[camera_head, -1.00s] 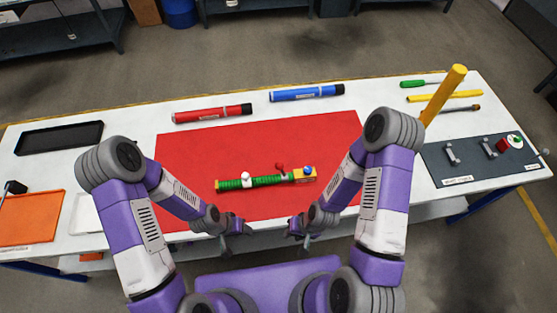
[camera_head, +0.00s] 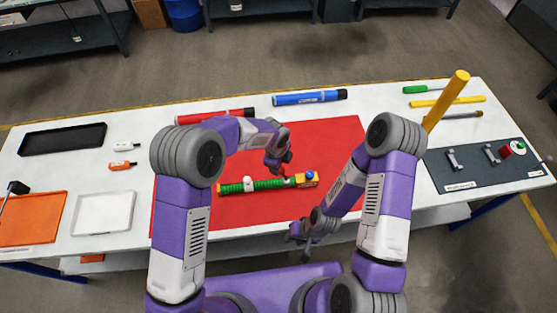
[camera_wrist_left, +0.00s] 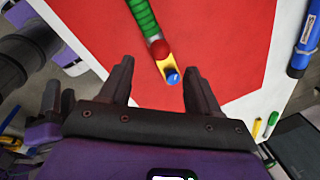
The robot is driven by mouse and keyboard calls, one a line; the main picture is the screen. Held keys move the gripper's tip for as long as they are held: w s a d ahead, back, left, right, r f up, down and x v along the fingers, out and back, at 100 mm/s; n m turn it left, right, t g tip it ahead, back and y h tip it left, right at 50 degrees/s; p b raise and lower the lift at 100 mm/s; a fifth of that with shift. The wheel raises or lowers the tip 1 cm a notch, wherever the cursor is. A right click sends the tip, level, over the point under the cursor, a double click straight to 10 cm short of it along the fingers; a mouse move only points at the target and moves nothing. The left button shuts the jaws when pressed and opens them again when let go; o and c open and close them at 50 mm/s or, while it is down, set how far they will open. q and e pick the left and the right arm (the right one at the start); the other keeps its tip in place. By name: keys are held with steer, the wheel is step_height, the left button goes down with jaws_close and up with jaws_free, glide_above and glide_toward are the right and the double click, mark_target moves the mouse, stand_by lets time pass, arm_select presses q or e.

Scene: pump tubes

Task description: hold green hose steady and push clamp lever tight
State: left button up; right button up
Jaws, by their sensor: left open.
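The green hose (camera_head: 268,184) lies on the red mat (camera_head: 335,145), with a white piece (camera_head: 248,184) on it and a yellow block (camera_head: 311,181) with a blue knob (camera_head: 309,174) at its right end. My left gripper (camera_head: 285,167) is above the hose's right end and partly hides the red lever knob. In the left wrist view, my open left gripper (camera_wrist_left: 160,78) has the blue knob (camera_wrist_left: 173,77) and yellow block between its spread fingers in the picture; the red knob (camera_wrist_left: 159,48) and green hose (camera_wrist_left: 143,18) are beyond. My right gripper (camera_head: 302,241) hangs by the mat's front edge; its jaws are too small to judge.
A red tube (camera_head: 215,115) and a blue tube (camera_head: 310,97) lie behind the mat. A dark panel (camera_head: 465,180) with fittings and an upright yellow post (camera_head: 447,100) are on the right. A black tray (camera_head: 62,140) and a white tray (camera_head: 104,213) are on the left.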

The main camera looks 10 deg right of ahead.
mark_target(281, 170)
arm_select(q)
steer(key=f, duration=0.3)
steer(key=w+f, duration=0.1)
steer(key=f, duration=0.2)
steer(key=d+f, duration=0.1)
steer(key=f, duration=0.3)
steer(key=shift+w, duration=0.3)
steer(key=shift+c, duration=0.3)
jaws_close()
stand_by(0.5)
